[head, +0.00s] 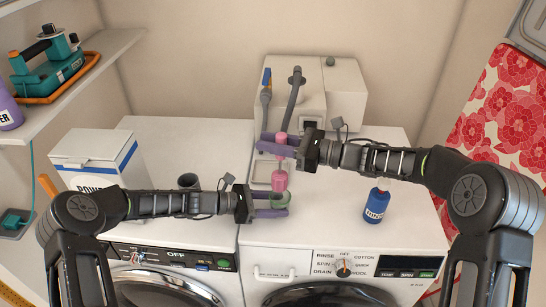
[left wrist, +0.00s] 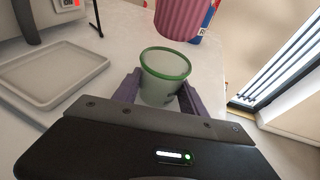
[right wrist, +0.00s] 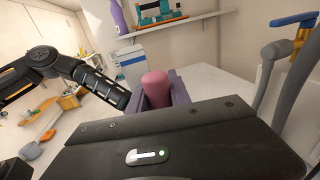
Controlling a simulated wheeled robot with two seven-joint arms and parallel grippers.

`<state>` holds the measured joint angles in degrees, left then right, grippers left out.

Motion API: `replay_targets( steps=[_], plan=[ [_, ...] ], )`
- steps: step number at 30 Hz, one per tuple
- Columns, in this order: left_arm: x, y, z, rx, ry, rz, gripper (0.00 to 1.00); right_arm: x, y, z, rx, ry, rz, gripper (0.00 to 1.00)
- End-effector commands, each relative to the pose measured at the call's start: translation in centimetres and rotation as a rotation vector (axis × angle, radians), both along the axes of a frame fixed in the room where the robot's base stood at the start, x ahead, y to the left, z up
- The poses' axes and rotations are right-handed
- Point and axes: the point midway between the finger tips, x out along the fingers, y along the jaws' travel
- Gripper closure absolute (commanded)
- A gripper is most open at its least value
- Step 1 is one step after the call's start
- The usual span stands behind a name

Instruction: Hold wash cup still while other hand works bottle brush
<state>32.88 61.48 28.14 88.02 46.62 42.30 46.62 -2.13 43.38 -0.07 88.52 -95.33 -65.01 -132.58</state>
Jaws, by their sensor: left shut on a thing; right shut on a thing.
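The wash cup (head: 279,202) is pale and translucent with a green rim. My left gripper (head: 272,205) is shut around it, and the left wrist view shows the cup (left wrist: 160,88) upright between the purple fingers. The bottle brush is pink; its ribbed head (head: 279,181) hangs down over the cup. My right gripper (head: 278,146) is shut on the brush's handle, above the cup. In the left wrist view the brush head (left wrist: 184,17) is above the rim, apart from the cup. The right wrist view shows the handle top (right wrist: 156,87) between the fingers.
A grey tray (head: 260,172) lies behind the cup, in front of a white machine (head: 340,92) with a hose. A blue bottle (head: 376,204) stands to the right. A white powder box (head: 95,160) and a dark cup (head: 188,181) stand left. The white tops between are clear.

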Motion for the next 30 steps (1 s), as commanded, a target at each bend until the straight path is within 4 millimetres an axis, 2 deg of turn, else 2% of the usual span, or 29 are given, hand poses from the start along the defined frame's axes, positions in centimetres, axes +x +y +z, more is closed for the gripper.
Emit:
replay_targets(
  steps=[1, 2, 11, 22, 30],
  plan=[
    [0.0, 0.0, 0.0, 0.0, 0.0, 0.0, 0.73, 0.0, 0.0, 0.0, 0.0, 0.0, 0.0, 1.0],
    [0.0, 0.0, 0.0, 0.0, 0.0, 0.0, 0.5, 0.0, 0.0, 0.0, 0.0, 0.0, 0.0, 1.0],
    [0.0, 0.0, 0.0, 0.0, 0.0, 0.0, 0.25, 0.0, 0.0, 0.0, 0.0, 0.0, 0.0, 1.0],
    [-0.1, 0.6, 0.2, 0.001, 0.0, 0.002, 0.25, 0.0, 0.0, 0.0, 0.0, 0.0, 0.0, 1.0],
    [-1.1, 4.1, 1.3, 0.001, -0.001, 0.003, 0.25, 0.0, 0.0, 0.0, 0.0, 0.0, 0.0, 1.0]
  ],
)
